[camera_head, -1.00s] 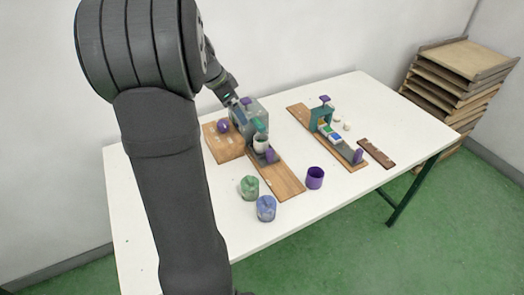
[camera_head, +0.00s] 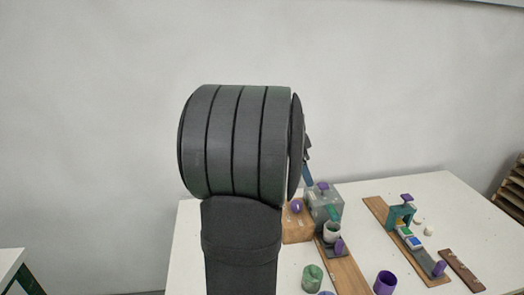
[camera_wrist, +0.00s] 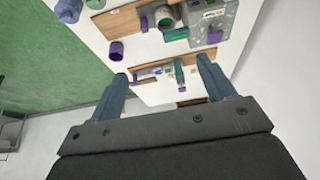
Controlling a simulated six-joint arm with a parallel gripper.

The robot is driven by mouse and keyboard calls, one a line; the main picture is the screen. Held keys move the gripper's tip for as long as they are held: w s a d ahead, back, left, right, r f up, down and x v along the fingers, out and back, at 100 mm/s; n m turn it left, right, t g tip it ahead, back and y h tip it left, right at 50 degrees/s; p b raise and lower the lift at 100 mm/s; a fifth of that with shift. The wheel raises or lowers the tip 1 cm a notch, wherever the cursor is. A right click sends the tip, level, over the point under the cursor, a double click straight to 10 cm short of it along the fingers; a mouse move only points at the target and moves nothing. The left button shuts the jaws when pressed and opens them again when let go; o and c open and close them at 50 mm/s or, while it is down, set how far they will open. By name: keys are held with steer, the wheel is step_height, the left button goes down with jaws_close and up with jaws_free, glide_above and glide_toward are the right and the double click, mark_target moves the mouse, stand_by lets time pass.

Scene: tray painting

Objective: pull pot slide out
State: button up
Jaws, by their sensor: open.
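The pot slide is a dark strip at the foot of a grey box (camera_head: 326,207) with a purple knob on top. A small white pot (camera_head: 331,232) stands on it, with an upright purple peg (camera_head: 339,246) in front. In the head view only a bit of blue finger shows behind my arm, above and left of the box.
A second wooden board (camera_head: 378,210) with a teal arch (camera_head: 400,218) stands to the right. A purple cup (camera_head: 384,282) and green jar (camera_head: 312,277) stand in front. A brown strip (camera_head: 461,270) lies at the right. The white table (camera_head: 190,250) is bare at left.

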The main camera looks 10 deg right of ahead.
steer(key=shift+d+f, duration=0.1)
steer(key=shift+d, duration=0.05)
steer(key=c, duration=0.6)
steer(key=m+y, duration=0.5)
steer(key=m, duration=1.3)
glide_toward(340, 241)
step_height(340, 241, down, 12)
steer(key=shift+f, duration=0.1)
steer(key=shift+c, duration=0.2)
steer(key=shift+c, duration=0.2)
